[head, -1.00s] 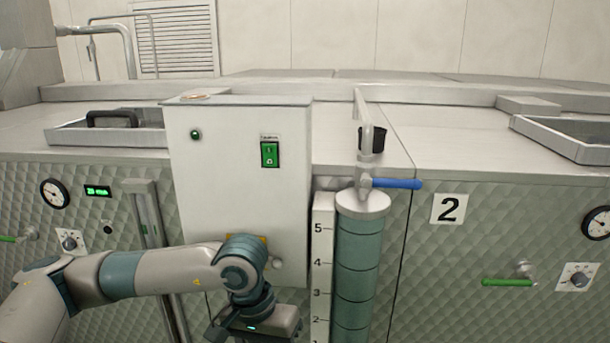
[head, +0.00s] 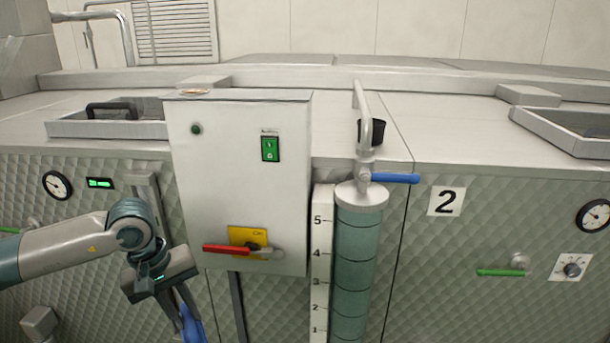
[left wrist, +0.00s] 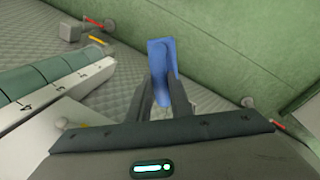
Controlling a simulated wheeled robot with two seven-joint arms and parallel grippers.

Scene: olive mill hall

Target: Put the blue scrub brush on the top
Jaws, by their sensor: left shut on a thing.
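My left gripper (head: 182,318) is low in the head view, in front of the quilted machine front and left of the grey-white control box. It is shut on the blue scrub brush (head: 192,327), which hangs below the fingers and is partly cut off by the picture's bottom edge. The left wrist view shows the blue brush (left wrist: 162,58) beyond the two dark fingers (left wrist: 168,98). The pale flat machine top (head: 335,108) lies higher and farther back than the gripper. My right gripper is not in view.
The control box (head: 240,180) with a red handle (head: 226,249) stands right of my gripper. A sight tube (head: 357,262) with a blue valve lever (head: 395,178) is further right. A dark cup (head: 378,132) and shallow trays (head: 105,130) are on top. Bare space lies between them.

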